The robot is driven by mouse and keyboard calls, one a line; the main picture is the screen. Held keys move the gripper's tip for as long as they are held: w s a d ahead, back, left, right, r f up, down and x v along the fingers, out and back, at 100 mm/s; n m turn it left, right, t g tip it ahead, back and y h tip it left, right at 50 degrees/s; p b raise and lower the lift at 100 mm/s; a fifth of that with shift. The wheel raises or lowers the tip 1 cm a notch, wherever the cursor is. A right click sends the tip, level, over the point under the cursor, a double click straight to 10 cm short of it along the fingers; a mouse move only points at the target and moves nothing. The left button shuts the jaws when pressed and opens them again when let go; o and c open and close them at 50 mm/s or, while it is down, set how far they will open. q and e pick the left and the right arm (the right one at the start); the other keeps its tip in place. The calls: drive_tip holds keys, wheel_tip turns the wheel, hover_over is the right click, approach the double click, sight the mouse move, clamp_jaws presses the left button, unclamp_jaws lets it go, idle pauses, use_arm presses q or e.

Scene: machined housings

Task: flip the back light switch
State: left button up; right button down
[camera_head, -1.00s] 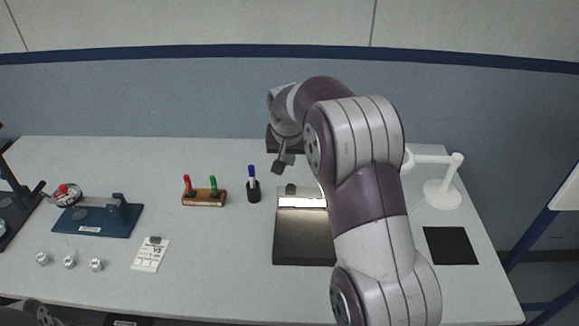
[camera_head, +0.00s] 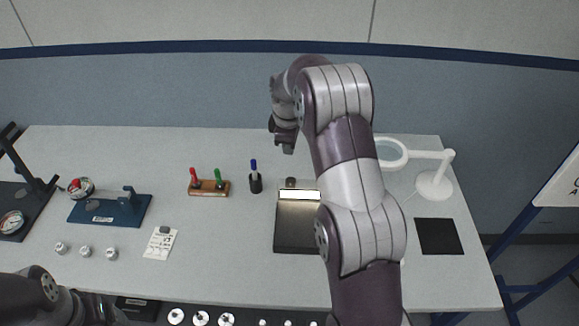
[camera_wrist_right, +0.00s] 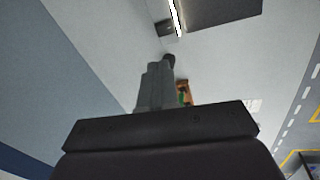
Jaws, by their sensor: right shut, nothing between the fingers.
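A flat dark panel (camera_head: 297,228) lies on the table, with a bright lit strip (camera_head: 300,195) along its back edge. A small dark block (camera_head: 291,183) sits just behind the strip; I cannot make out a switch lever on it. In the right wrist view the strip (camera_wrist_right: 176,17) and the block (camera_wrist_right: 163,27) show at the top. My right gripper (camera_head: 288,149) is shut and empty, above the table's back part, apart from the block. Its fingers (camera_wrist_right: 155,85) also show in the right wrist view. My left arm enters at lower left; its gripper (camera_head: 98,306) is dark and unclear.
A dark cup with a blue marker (camera_head: 255,183) and a wooden rack with red and green markers (camera_head: 209,188) stand left of the panel. A white magnifier lamp (camera_head: 435,184) and black mat (camera_head: 436,237) are at right. A blue fixture (camera_head: 110,209) is at left.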

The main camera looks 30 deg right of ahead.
drive_tip(key=shift+a+n, duration=0.1)
drive_tip(key=shift+n, duration=0.9)
drive_tip(key=shift+f, duration=0.1)
drive_tip(key=p, duration=0.5)
approach(289, 179)
drive_tip(key=x, duration=0.6)
drive_tip(key=shift+w+f, duration=0.1)
drive_tip(key=shift+f, duration=0.25)
